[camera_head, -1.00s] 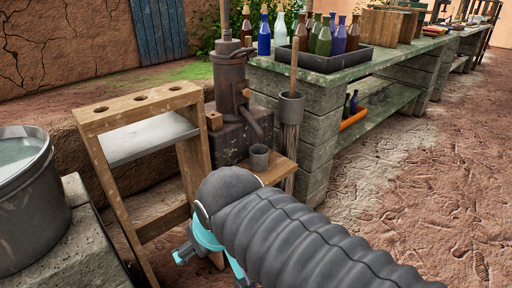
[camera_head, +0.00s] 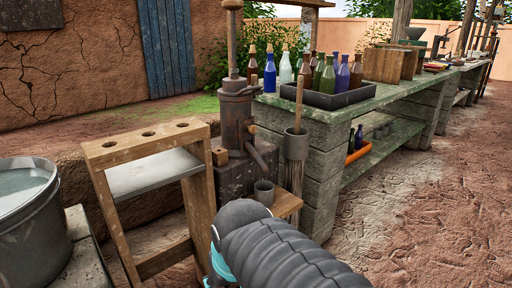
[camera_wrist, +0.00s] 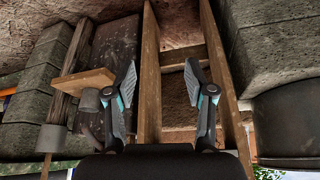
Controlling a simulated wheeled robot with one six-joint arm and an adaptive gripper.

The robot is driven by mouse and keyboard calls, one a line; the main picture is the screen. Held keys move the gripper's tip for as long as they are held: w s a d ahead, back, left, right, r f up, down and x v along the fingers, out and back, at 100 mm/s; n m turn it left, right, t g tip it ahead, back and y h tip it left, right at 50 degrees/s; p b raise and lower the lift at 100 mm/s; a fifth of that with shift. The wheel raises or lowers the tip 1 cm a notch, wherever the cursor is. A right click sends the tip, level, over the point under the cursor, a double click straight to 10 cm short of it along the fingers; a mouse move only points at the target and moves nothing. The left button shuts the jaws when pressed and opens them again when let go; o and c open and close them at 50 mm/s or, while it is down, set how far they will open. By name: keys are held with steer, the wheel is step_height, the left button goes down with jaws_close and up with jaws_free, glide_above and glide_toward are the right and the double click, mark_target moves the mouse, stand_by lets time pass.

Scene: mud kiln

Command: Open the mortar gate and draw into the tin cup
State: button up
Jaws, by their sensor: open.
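The tin cup (camera_head: 264,192) stands upright on a small wooden shelf (camera_head: 287,204), below the spout (camera_head: 257,154) of a rusty mortar vessel (camera_head: 238,118). I cannot tell the state of its gate. My arm covers part of the foreground in the head view, and my fingertips are hidden there. In the wrist view my gripper (camera_wrist: 160,82) is open and empty, in front of the wooden rack's posts. The cup (camera_wrist: 90,100) shows to the left of the left finger, by the shelf (camera_wrist: 83,82), apart from the gripper.
A wooden rack (camera_head: 147,146) with holes in its top stands left of the vessel. A metal bucket (camera_head: 30,215) is at far left. A grey holder (camera_head: 296,145) with a stick stands at the right. A bench carries a tray (camera_head: 338,98) of bottles. Open dirt lies right.

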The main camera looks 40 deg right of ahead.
mark_target(254, 129)
steer(key=w+d+r+m+t+h, duration=0.1)
steer(key=w+d+t+h, duration=0.3)
steer(key=d, duration=1.1)
steer(key=w+d+m+g+h, duration=0.1)
steer(key=w+d, duration=0.4)
steer(key=d, duration=1)
steer(key=w+d+r+m+t+h, duration=0.1)
steer(key=w+d+t+h, duration=0.3)
steer(key=d, duration=1)
steer(key=w+a+r+n+t+y, duration=0.6)
steer(key=w+a+r+y, duration=0.3)
steer(key=a+r+y, duration=0.15)
steer(key=shift+y, duration=0.25)
steer(key=w, duration=0.4)
steer(key=w+a, duration=0.1)
steer(key=w, duration=0.9)
steer(key=shift+a+f, duration=0.15)
steer(key=shift+a, duration=0.05)
